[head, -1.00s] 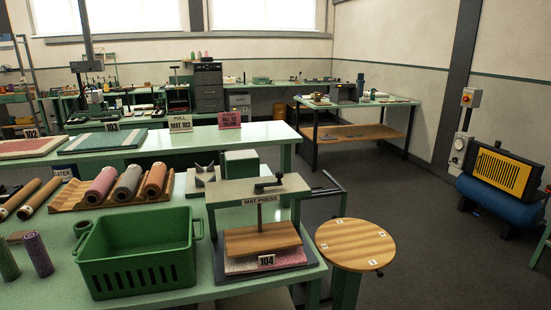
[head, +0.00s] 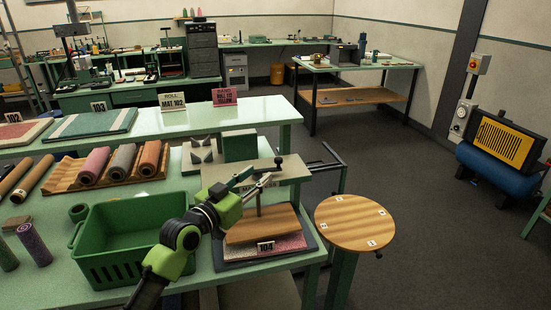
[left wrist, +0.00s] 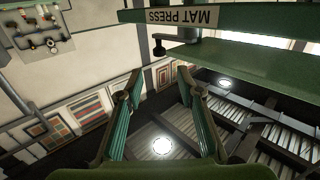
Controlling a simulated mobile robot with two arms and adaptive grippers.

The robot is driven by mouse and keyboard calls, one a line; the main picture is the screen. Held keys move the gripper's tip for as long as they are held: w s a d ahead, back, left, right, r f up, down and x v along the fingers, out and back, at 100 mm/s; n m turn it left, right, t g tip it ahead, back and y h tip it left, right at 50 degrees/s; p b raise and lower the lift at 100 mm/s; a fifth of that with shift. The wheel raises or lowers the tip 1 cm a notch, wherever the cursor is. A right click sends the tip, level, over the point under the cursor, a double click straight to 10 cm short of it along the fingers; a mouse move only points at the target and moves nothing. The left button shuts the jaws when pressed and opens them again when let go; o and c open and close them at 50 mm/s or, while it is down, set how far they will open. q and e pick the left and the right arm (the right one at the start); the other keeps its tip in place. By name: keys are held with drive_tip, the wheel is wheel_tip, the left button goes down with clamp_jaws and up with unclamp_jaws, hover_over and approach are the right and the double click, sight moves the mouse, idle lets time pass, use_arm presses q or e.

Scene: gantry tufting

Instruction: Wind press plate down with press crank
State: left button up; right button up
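The mat press stands on the green table, with its pale beam (head: 292,170) across the top. The wooden press plate (head: 262,228) hangs under the beam, over a speckled mat (head: 291,242); whether they touch I cannot tell. The press crank's dark knob (head: 279,161) shows above the beam; my gripper hides part of the crank. My left gripper (head: 244,179) is at the beam's front left, fingers towards the crank. In the left wrist view the fingers (left wrist: 158,75) are apart and empty, with the crank knob (left wrist: 160,48) beyond their tips. My right gripper is out of view.
A green crate (head: 135,238) stands left of the press, under my left arm. A round wooden stool-like top (head: 352,222) is close on the right. Mat rolls lie on a wooden rack (head: 68,178) behind the crate. Open floor lies further right.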

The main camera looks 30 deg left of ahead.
sight(276, 161)
use_arm(q)
drive_tip(key=w+p, duration=0.2)
drive_tip(key=w, duration=0.7)
drive_tip(key=shift+w+a, duration=0.1)
drive_tip(key=shift+w, duration=0.4)
clamp_jaws()
